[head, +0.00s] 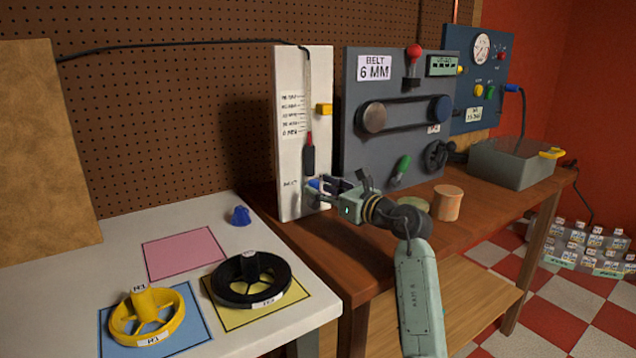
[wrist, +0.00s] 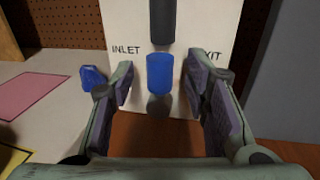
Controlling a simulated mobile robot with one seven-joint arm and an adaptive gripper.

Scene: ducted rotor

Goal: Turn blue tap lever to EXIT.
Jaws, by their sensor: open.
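The blue tap lever (wrist: 159,72) is on the lower part of a white panel (wrist: 118,22). It stands upright in the wrist view, between the printed words INLET on the left and EXIT on the right. My gripper (wrist: 167,88) is open, with one finger to each side of the lever and a gap on both sides. The right finger partly covers the word EXIT. In the head view my gripper (head: 318,190) is at the foot of the white panel (head: 288,150), and only a little of the blue lever (head: 314,184) shows between the fingers.
A small blue cone-like piece (head: 240,215) sits on the white table, left of the panel. A black rotor (head: 222,285) and yellow rotor (head: 127,325) lie nearer. A grey belt panel (head: 350,150) and a wooden cylinder (head: 448,205) are to the right.

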